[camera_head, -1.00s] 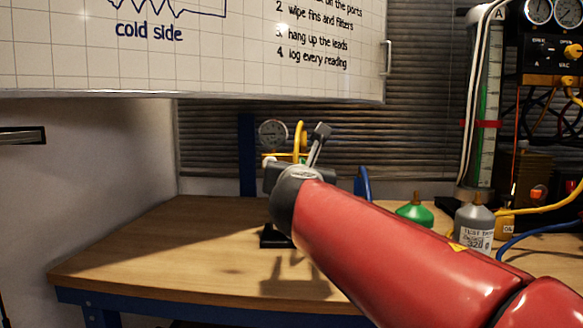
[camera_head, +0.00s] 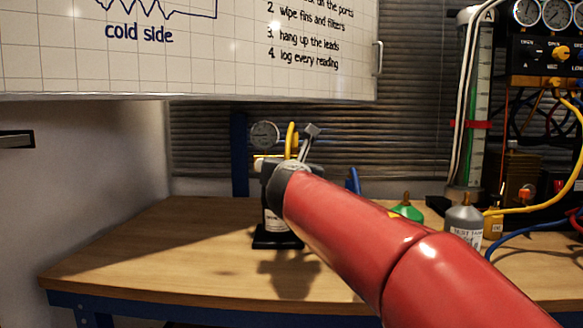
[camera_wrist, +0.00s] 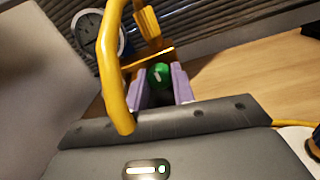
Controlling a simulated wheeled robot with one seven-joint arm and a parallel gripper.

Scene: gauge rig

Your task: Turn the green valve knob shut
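The green valve knob (camera_wrist: 158,76) shows in the wrist view, between and just beyond the purple-padded fingertips. My gripper (camera_wrist: 162,86) is open, one finger on each side of the knob. I cannot tell whether the pads touch it. In the head view the knob is hidden behind my red arm. The arm's end covers part of the dark stand (camera_head: 276,240) on the bench.
A yellow loop (camera_wrist: 108,70) crosses close in front of the wrist camera, left of the fingers. A round gauge (camera_head: 264,134) stands behind. A green canister (camera_head: 407,209) and a grey bottle (camera_head: 464,220) stand right. The bench's left side (camera_head: 150,235) is clear.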

